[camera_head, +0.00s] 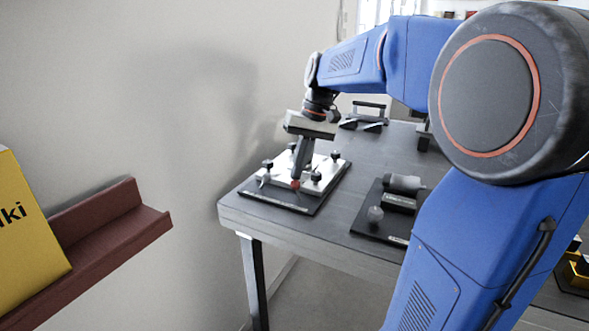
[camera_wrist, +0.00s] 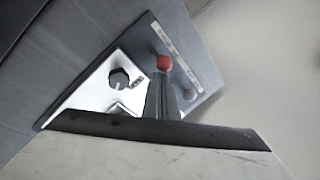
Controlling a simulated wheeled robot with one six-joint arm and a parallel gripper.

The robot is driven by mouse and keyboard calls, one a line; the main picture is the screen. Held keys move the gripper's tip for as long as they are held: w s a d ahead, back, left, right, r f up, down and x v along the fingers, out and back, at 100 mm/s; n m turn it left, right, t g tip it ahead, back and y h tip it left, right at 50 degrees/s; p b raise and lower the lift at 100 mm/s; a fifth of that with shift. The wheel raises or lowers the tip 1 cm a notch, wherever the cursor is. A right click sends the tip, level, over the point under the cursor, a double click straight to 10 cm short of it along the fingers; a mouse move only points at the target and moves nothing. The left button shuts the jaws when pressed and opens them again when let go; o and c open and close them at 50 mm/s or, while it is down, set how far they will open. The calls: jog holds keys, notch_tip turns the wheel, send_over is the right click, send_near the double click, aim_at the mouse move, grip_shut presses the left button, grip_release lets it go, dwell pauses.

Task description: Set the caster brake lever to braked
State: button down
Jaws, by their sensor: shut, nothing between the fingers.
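A dark base panel (camera_head: 270,201) with a silver plate (camera_head: 328,170) and several black knobs lies at the table's near left corner. A small red ball (camera_head: 295,184) shows at the panel's front part; it also shows in the wrist view (camera_wrist: 164,63). It looks like a lever's end, but the lever's shaft is hidden and its setting cannot be told. My gripper (camera_head: 298,176) points down over this panel, shut and empty. In the wrist view its fingers (camera_wrist: 164,98) end right by the red ball; whether they touch it is unclear.
A second dark panel (camera_head: 370,223) with a grey cylinder and a round knob sits to the right on the table (camera_head: 330,222). A handled fixture (camera_head: 368,112) stands farther back. A dark red shelf (camera_head: 115,240) with a yellow box (camera_head: 25,235) is on the left wall.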

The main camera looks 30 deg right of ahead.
jog(key=s+d+t+y, duration=0.1)
jog(key=s+t+y, duration=0.1)
jog(key=t, duration=0.1)
jog(key=shift+s+d, duration=0.35)
jog(key=shift+d, duration=0.05)
jog(key=shift+w+a, duration=0.1)
jog(key=shift+w+a+f, duration=0.3)
jog(key=shift+w, duration=0.2)
jog(key=shift+w+r, duration=0.15)
jog(key=shift+w, duration=0.05)
jog(key=shift+w+d+r, duration=1.05)
jog(key=shift+d+r, duration=0.15)
jog(key=s+d+r, duration=0.5)
jog(key=shift+d+r, duration=0.2)
jog(key=shift+r, duration=0.1)
